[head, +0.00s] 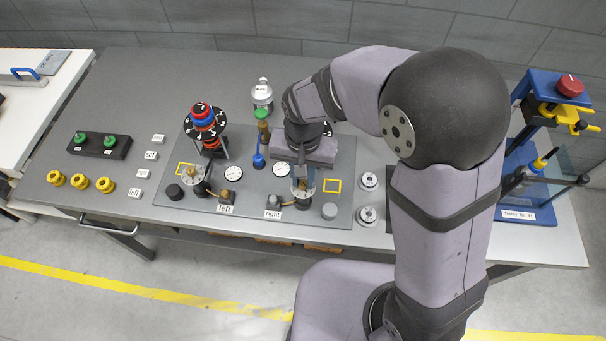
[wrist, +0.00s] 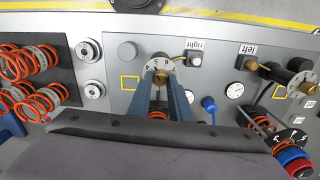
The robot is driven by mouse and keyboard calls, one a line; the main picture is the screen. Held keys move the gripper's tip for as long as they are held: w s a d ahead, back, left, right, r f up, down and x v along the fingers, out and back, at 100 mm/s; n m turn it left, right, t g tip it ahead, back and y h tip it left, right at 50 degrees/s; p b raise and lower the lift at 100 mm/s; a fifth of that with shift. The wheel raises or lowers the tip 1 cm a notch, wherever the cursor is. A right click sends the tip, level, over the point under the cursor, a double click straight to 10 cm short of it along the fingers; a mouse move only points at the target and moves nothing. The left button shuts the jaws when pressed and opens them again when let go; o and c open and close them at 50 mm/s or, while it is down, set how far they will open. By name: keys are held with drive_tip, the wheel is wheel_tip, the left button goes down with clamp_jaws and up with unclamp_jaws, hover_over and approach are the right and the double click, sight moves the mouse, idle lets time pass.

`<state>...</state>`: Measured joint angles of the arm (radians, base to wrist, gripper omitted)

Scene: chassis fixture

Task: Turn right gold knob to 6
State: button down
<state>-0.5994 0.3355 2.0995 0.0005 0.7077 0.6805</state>
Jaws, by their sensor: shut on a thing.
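The right gold knob (wrist: 160,79) sits at the centre of a pale round dial (wrist: 157,65) with dark numbers. In the wrist view my gripper (wrist: 161,84) has its two blue-grey fingers closed on the knob. In the head view my gripper (head: 302,180) reaches down onto the right dial (head: 305,191), and the fingers and arm mostly hide the knob. The numbers are too small to read the setting surely. The "right" label block (head: 273,214) stands just left of the dial; it also shows upside down in the wrist view (wrist: 195,58).
The left gold knob (head: 195,175) and the "left" label block (head: 226,208) stand further left on the grey plate (head: 238,190). White gauges (head: 282,170), a blue knob (head: 259,160) and a red-topped post (head: 203,113) are nearby. A blue press (head: 540,130) stands at the far right.

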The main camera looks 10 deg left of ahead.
sight(304, 182)
drive_tip(key=m, duration=0.5)
drive_tip(key=shift+w+r+m+p, duration=0.1)
drive_tip(key=shift+m+p, duration=0.2)
drive_tip(key=m, duration=0.4)
drive_tip(key=shift+m, duration=0.4)
drive_tip(key=c, duration=1.6)
unclamp_jaws()
drive_tip(key=shift+d, duration=0.1)
drive_tip(key=shift+r+b, duration=0.85)
drive_tip(key=shift+r, duration=2.8)
